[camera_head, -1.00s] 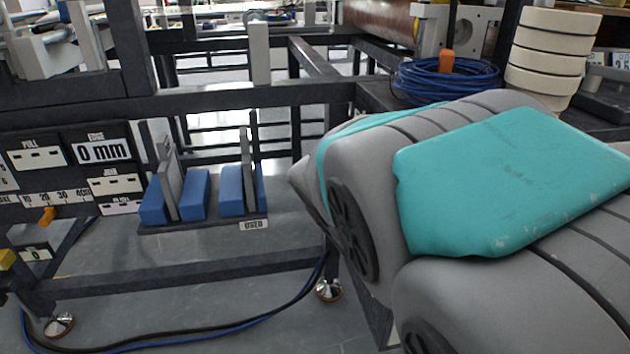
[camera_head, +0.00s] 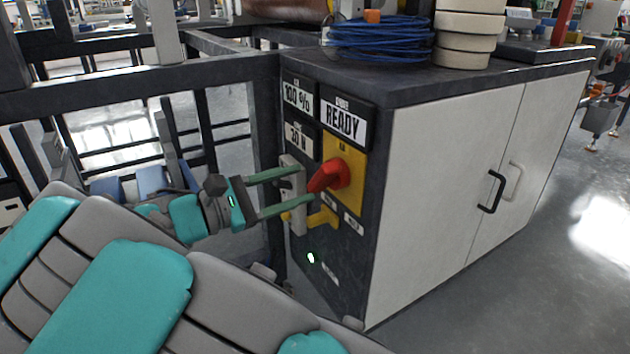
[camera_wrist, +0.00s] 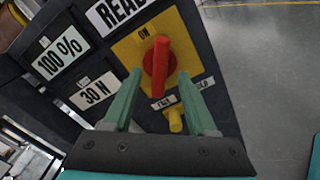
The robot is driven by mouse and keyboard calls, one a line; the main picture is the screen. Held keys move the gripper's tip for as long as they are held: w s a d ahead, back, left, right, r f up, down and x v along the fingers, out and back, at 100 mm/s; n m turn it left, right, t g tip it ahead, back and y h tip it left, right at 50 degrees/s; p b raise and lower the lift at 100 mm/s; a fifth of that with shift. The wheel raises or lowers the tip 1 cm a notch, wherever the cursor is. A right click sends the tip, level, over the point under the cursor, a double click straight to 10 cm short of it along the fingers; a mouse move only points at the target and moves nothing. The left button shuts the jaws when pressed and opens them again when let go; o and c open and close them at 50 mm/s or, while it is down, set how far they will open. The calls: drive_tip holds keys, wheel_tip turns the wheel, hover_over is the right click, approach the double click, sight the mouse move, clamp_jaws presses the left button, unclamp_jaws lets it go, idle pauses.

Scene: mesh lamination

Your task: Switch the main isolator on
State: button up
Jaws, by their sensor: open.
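The main isolator is a red rotary handle (camera_head: 328,175) on a yellow plate (camera_head: 345,160) on the dark end panel of a cabinet. In the wrist view the red handle (camera_wrist: 158,66) points down, roughly vertical, below the word "ON" on the yellow plate (camera_wrist: 187,44). My gripper (camera_head: 295,190) is open, its two green fingers pointing at the panel. In the wrist view the gripper (camera_wrist: 170,98) has one finger on each side of the handle's lower end. Nothing is held; contact with the handle cannot be told.
A yellow lever or key (camera_head: 322,217) sits just below the isolator. Display plates reading "READY" (camera_head: 343,121), "100 %" (camera_head: 298,95) and "30 N" (camera_head: 299,137) are close by. Blue cable (camera_head: 390,38) lies on the cabinet top.

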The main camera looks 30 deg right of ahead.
sight(316, 179)
drive_tip(key=shift+w+d, duration=0.1)
drive_tip(key=shift+d, duration=2.4)
clamp_jaws()
